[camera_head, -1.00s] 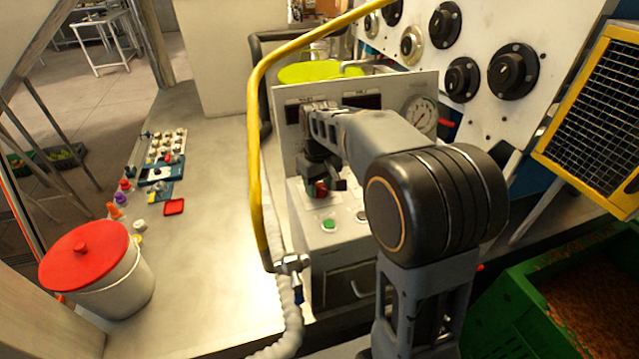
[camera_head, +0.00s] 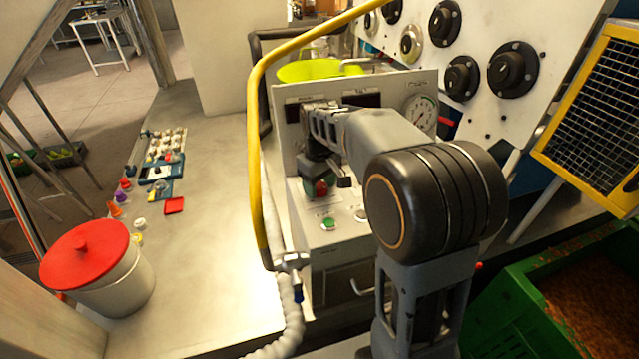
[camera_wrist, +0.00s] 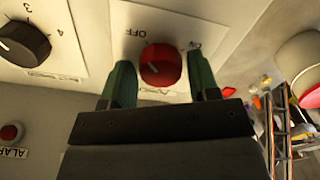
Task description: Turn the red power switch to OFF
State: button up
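The red power switch (camera_wrist: 160,64) is a round knob on a pale plate in the wrist view. The OFF label (camera_wrist: 147,33) is printed beside it, and a second label to the right is partly hidden by a finger. A small pale mark shows on the knob's face, left of its middle. My gripper (camera_wrist: 161,76) is open, with one green finger on each side of the knob and a visible gap at each side. In the head view the red switch (camera_head: 321,188) shows below my wrist on the press's control box, partly covered by the gripper.
A black numbered dial (camera_wrist: 24,42) and a red ALARM button (camera_wrist: 11,132) lie left in the wrist view. Green (camera_head: 328,224) and white (camera_head: 361,214) buttons sit below the switch. A yellow bent pipe (camera_head: 257,150) rises left of the box. A red-lidded bucket (camera_head: 90,255) stands left.

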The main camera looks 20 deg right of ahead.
aim_at(320, 186)
jog(key=shift+o, duration=1.1)
jog(key=shift+r, duration=0.15)
notch_tip(320, 186, up, 14)
jog(key=shift+f, duration=0.2)
jog(key=shift+s, duration=0.1)
jog(key=s+f+m+t, duration=0.1)
jog(key=s+f, duration=0.3)
jog(key=s, duration=0.1)
jog(key=s+f+m+t, duration=0.1)
jog(key=s+f+m, duration=0.1)
jog(key=s+f, duration=0.2)
jog(key=s+f+m+t, duration=0.1)
jog(key=s+f+t, duration=0.1)
jog(key=s+f, duration=0.2)
jog(key=shift+s+a+f, duration=0.1)
jog(key=shift+s+f, duration=0.05)
jog(key=shift+s, duration=0.7)
jog(key=shift+s+f, duration=0.1)
jog(key=shift+s, duration=0.75)
